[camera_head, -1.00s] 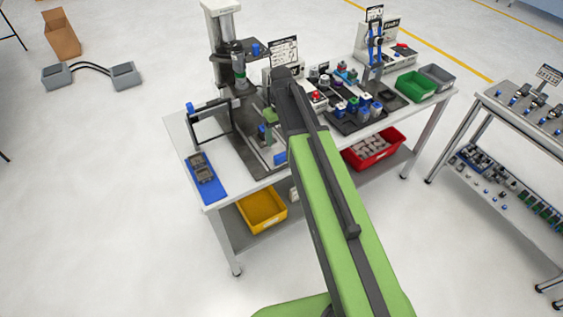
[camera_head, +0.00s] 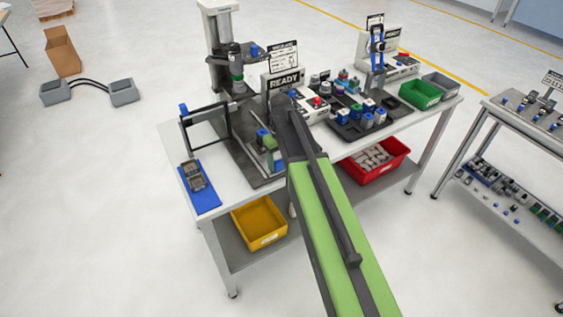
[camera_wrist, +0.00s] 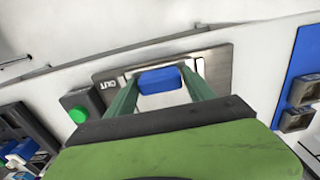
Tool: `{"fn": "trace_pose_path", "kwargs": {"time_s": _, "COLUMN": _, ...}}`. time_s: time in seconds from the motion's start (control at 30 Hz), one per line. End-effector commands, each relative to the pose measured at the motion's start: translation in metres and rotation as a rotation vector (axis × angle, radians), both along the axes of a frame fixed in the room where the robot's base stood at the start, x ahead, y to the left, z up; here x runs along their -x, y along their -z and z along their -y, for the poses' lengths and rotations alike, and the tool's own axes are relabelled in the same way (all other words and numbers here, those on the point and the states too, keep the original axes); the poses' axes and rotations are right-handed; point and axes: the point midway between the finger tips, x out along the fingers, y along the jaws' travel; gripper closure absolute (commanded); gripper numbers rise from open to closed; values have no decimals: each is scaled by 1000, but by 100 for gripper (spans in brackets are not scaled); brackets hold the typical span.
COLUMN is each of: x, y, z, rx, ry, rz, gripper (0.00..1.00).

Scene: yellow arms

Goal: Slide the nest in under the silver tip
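The press (camera_head: 222,40) stands at the back left of the bench, its head ending in a downward tip (camera_head: 238,86) above a dark base plate. In the wrist view a blue block (camera_wrist: 160,80) stands on a steel plate (camera_wrist: 216,68) marked "OUT". I take it for the nest's handle, but the nest itself is not clearly visible. My gripper (camera_wrist: 157,76) has its two green fingers apart, one on each side of the blue block. I cannot see whether they touch it. In the head view my arm hides much of this spot.
A green button (camera_wrist: 79,115) sits left of the plate in the wrist view. A blue mat (camera_head: 201,188) with grey parts lies at the bench's left front. A black frame (camera_head: 205,125) stands behind it. A sign reads "READY" (camera_head: 284,82). A parts tray (camera_head: 362,129) lies to the right.

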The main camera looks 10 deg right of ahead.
Motion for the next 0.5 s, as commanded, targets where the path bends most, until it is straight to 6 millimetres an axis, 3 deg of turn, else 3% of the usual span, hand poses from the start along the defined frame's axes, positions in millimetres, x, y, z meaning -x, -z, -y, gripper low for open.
{"fn": "trace_pose_path", "kwargs": {"time_s": 0.07, "x": 0, "y": 0, "z": 0, "rx": 0, "ry": 0, "rz": 0, "gripper": 50}}
{"fn": "trace_pose_path", "kwargs": {"time_s": 0.43, "x": 0, "y": 0, "z": 0, "rx": 1, "ry": -1, "rz": 0, "gripper": 98}}
{"fn": "trace_pose_path", "kwargs": {"time_s": 0.5, "x": 0, "y": 0, "z": 0, "rx": 1, "ry": -1, "rz": 0, "gripper": 100}}
